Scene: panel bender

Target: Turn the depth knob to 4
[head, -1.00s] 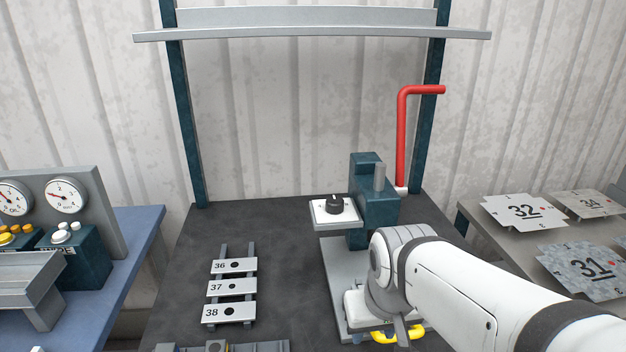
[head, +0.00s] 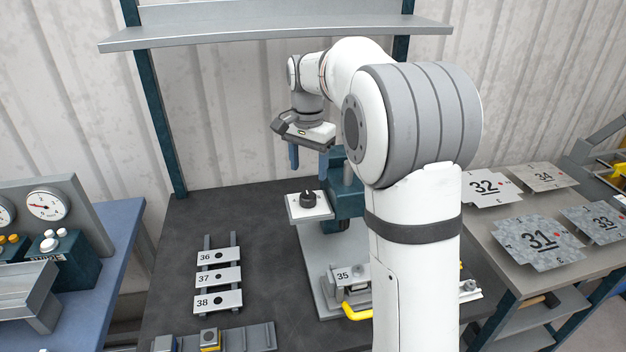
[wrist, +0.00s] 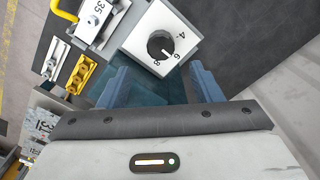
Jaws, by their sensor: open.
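The depth knob (head: 308,199) is a black round knob on a white dial plate (head: 294,212) at the front of a dark teal machine head (head: 346,206). In the wrist view the knob (wrist: 160,46) shows a white pointer line, and the dial plate (wrist: 134,38) carries the figures 4, 6 and 8. The pointer lies close to the 6. My gripper (wrist: 158,80) is open and empty, its blue fingers apart with the knob beyond their tips. In the head view my gripper (head: 307,158) hangs above and behind the knob, not touching it.
A clamp with a plate marked 35 (head: 345,277) and a yellow handle (head: 356,312) sits below the dial. Plates 36, 37 and 38 (head: 218,278) lie on a rack at left. A shelf (head: 270,38) spans above. Numbered sheets (head: 538,240) lie on the right table.

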